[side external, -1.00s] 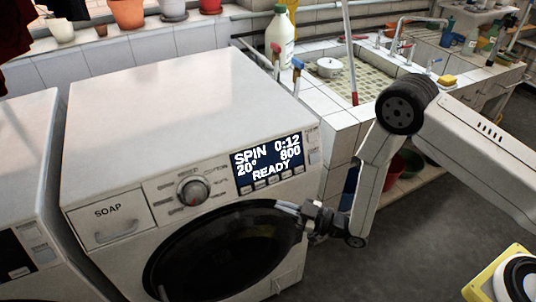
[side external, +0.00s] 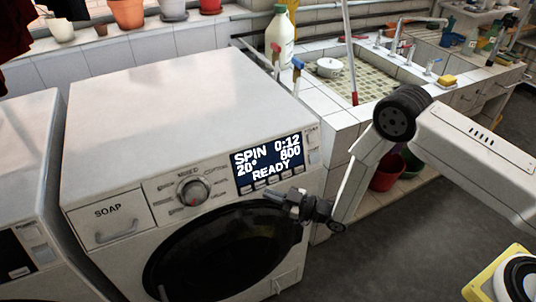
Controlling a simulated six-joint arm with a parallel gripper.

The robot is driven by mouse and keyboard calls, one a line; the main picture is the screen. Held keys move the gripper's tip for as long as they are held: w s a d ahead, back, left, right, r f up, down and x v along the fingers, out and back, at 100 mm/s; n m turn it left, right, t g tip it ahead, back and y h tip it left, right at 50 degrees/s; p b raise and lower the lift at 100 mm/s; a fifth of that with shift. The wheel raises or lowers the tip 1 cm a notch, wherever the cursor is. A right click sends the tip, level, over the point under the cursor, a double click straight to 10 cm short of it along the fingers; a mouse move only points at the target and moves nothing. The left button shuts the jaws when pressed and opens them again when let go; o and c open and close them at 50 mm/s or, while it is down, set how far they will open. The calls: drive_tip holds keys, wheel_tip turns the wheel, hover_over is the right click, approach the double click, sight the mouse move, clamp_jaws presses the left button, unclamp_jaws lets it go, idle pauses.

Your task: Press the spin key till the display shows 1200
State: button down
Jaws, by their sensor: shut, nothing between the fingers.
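The washing machine (side external: 160,90) has a dark display (side external: 268,158) that reads SPIN, 0:12, 20°, 800 and READY. A row of small keys (side external: 258,185) runs along the display's lower edge. I cannot read which one is the spin key. My gripper (side external: 268,193) is shut and empty. Its fingertips are just below the key row, above the round door. I cannot tell whether they touch the panel.
A round knob (side external: 194,190) and the soap drawer (side external: 110,220) are left of the display. The dark round door (side external: 215,255) lies below. A tiled sink (side external: 350,85) and a red bucket (side external: 387,173) are to the right.

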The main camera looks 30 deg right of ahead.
sight(256, 185)
drive_tip(key=shift+w+f, duration=0.3)
drive_tip(key=shift+w, duration=0.65)
drive_tip(key=shift+w+f, duration=0.25)
drive_tip(key=shift+w, duration=0.5)
idle(2.4)
drive_tip(key=shift+s, duration=0.15)
drive_tip(key=shift+s+r, duration=0.25)
drive_tip(key=shift+s, duration=0.35)
drive_tip(key=shift+s, duration=0.1)
idle(0.4)
drive_tip(key=shift+s+r, duration=0.25)
drive_tip(key=shift+s, duration=0.5)
drive_tip(key=shift+s+r, duration=0.3)
drive_tip(key=shift+s, duration=0.5)
drive_tip(key=shift+s+r, duration=0.25)
drive_tip(key=shift+s, duration=0.5)
